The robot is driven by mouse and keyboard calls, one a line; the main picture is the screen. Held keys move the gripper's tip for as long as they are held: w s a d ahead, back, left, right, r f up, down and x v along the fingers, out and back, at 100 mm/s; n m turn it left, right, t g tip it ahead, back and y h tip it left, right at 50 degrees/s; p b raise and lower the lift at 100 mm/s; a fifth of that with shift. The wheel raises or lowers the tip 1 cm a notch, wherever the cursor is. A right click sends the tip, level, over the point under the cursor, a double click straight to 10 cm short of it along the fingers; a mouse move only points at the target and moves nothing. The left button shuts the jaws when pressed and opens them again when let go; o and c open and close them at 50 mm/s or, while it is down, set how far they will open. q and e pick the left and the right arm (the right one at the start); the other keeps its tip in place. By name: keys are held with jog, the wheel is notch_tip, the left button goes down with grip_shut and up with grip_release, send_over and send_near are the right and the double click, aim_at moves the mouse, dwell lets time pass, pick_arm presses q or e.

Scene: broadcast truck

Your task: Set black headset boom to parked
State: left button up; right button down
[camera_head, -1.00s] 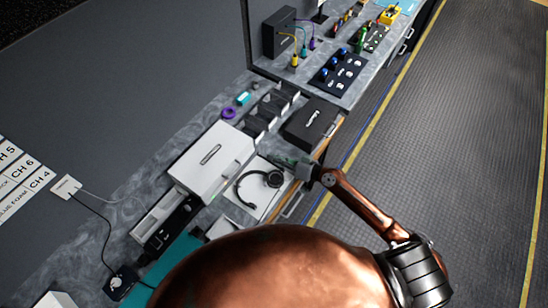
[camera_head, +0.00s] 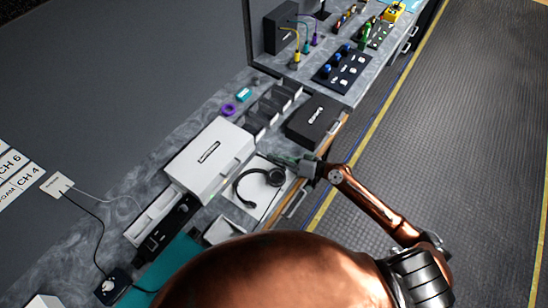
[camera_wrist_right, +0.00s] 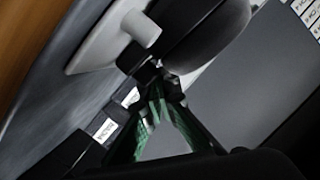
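The black headset (camera_head: 243,190) lies on a white mat or tray (camera_head: 268,207) on the counter, with its round ear cup (camera_head: 275,177) at the right end. My right gripper (camera_head: 286,161) is at the far right side of the ear cup. In the right wrist view its green-padded fingers (camera_wrist_right: 161,82) come together at the tips, right by the dark ear cup (camera_wrist_right: 205,28). The boom cannot be made out clearly. Whether the tips touch it or have a thin part between them is hidden. My left gripper is out of view.
A white box (camera_head: 210,158) stands left of the headset, and a black box (camera_head: 314,120) stands beyond it. Black dividers (camera_head: 268,112) and a purple ring (camera_head: 228,110) are further back. The floor (camera_head: 450,150) right of the counter is clear.

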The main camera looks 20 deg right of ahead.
jog(key=r, duration=0.1)
jog(key=w+d+r, duration=0.1)
jog(key=shift+w+d+r, duration=0.1)
jog(key=shift+d+r, duration=0.1)
jog(key=shift+r, duration=0.2)
jog(key=b+v, duration=0.2)
jog(key=v, duration=0.6)
jog(key=shift+d, duration=0.15)
jog(key=shift+r+v, duration=0.2)
jog(key=shift+v, duration=0.8)
